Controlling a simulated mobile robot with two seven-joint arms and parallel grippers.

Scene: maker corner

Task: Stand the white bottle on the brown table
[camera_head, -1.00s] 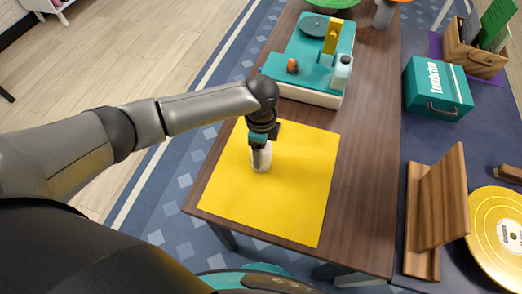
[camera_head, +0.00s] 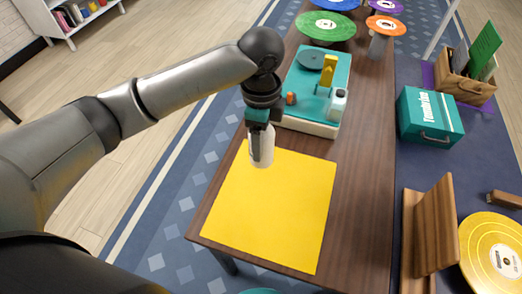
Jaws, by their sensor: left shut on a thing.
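The white bottle (camera_head: 262,151) is in my left gripper (camera_head: 261,130), upright and above the far-left part of the yellow mat (camera_head: 270,215). The gripper is shut on its upper part and hides its top. The bottle appears raised off the mat. The brown table (camera_head: 352,185) runs from the front to the back under the mat. My right gripper is not in view.
A teal and white turntable-like device (camera_head: 310,125) stands on the table behind the mat. Several coloured discs on stands, one green (camera_head: 326,25), are at the back. Bare wood lies right of the mat. A teal box (camera_head: 430,115) and a wooden stand (camera_head: 435,225) are further right.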

